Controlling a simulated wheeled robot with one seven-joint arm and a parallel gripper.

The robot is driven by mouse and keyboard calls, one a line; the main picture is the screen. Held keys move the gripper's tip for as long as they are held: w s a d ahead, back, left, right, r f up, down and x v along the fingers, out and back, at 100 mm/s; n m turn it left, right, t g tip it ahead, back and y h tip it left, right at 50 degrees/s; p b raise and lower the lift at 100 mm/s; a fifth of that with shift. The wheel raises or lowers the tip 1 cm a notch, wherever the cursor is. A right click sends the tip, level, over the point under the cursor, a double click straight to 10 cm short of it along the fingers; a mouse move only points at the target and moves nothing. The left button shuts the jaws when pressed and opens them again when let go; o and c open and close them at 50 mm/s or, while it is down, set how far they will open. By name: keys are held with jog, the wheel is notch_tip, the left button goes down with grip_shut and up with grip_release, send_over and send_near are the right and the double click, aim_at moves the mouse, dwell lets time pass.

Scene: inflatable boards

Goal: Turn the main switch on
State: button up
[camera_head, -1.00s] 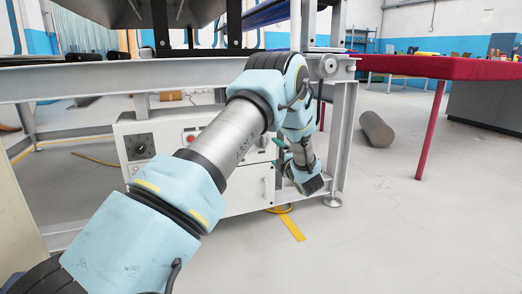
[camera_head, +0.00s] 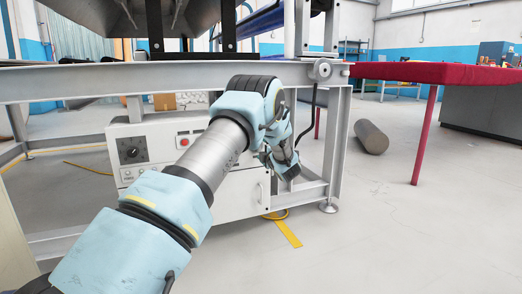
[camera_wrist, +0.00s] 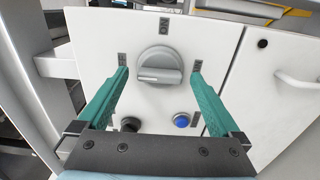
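In the wrist view, a round grey rotary switch (camera_wrist: 160,64) with a raised grip bar sits on a white panel. The bar lies roughly horizontal, with a small pale mark near its left end. Small dark labels sit above it and to both sides. My gripper (camera_wrist: 159,72) is open, its teal fingers on either side of the switch with gaps between. I cannot tell how far the fingertips are from the panel. In the head view, my arm hides the switch, and my wrist is at the right part of the white cabinet (camera_head: 232,197).
Below the switch are a blue button (camera_wrist: 181,120) and a dark knob (camera_wrist: 130,124). A door with a handle (camera_wrist: 298,82) is to the right. In the head view, the cabinet has a black dial (camera_head: 132,150) and red button (camera_head: 184,142), under a metal frame (camera_head: 60,82).

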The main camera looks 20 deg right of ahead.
jog(key=c, duration=1.3)
jog(key=shift+c, duration=0.2)
jog(key=shift+p, duration=0.35)
jog(key=m+p, duration=0.2)
jog(key=m, duration=0.1)
jog(key=shift+r+p, duration=0.15)
jog(key=shift+p, duration=0.15)
jog(key=m+p, duration=0.4)
jog(key=m, duration=0.2)
jog(key=shift+m+p, duration=0.3)
jog(key=m+p, duration=0.2)
jog(key=m, duration=0.2)
jog(key=shift+f+m+p, duration=0.2)
jog(key=shift+m+p, duration=0.5)
jog(key=shift+m, duration=1.4)
